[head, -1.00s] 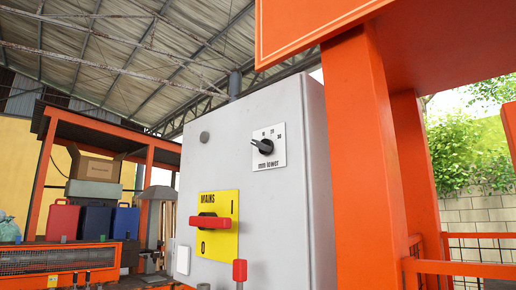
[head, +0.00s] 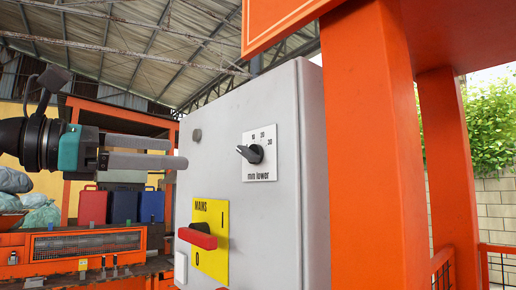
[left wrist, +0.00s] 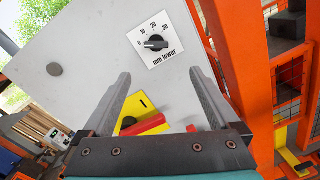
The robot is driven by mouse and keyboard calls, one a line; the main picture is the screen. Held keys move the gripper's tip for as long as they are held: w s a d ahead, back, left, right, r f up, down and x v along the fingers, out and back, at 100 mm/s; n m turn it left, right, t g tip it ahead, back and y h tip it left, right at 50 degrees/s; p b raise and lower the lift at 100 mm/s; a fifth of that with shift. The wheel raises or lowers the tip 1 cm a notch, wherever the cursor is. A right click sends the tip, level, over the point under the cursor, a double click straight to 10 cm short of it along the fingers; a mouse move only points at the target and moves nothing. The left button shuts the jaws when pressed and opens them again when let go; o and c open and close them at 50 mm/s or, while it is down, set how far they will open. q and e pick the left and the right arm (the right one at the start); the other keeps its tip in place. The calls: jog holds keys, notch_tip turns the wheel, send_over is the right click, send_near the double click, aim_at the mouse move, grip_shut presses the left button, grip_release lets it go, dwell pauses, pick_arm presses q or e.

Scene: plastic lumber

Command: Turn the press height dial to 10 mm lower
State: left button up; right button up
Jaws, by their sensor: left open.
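The press height dial (head: 254,153) is a black knob on a white plate marked "mm lower", high on the front of a grey cabinet (head: 290,215). Its pointer is turned toward the left, on the low side of the scale. The dial also shows in the left wrist view (left wrist: 156,43), beyond the fingers, with marks 0, 10, 20 and 30. My left gripper (head: 178,153) is open and empty, left of the dial and apart from it. In the left wrist view its two fingers (left wrist: 160,75) stand wide apart. My right gripper is not in view.
A yellow mains plate (head: 213,262) with a red switch handle (head: 197,237) is below the dial. An orange post (head: 372,150) rises close to the cabinet's right. Blue and red cases (head: 125,206) stand behind at left.

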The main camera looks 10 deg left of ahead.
aim_at(243, 154)
pick_arm(q)
jog(key=shift+m+y, duration=0.3)
jog(key=shift+y, duration=0.2)
jog(key=p+x, duration=0.1)
jog(key=x, duration=0.3)
jog(key=r+p+x, duration=0.1)
jog(key=p+x, duration=0.1)
jog(key=x, duration=0.2)
jog(key=p+x, duration=0.2)
jog(key=x, duration=0.3)
jog(key=shift+d+r, duration=0.2)
jog(key=shift+r, duration=0.15)
jog(key=shift+w+d+f, duration=0.1)
jog(key=shift+w+d, duration=0.15)
jog(key=shift+w, duration=0.05)
jog(key=c, duration=1.4)
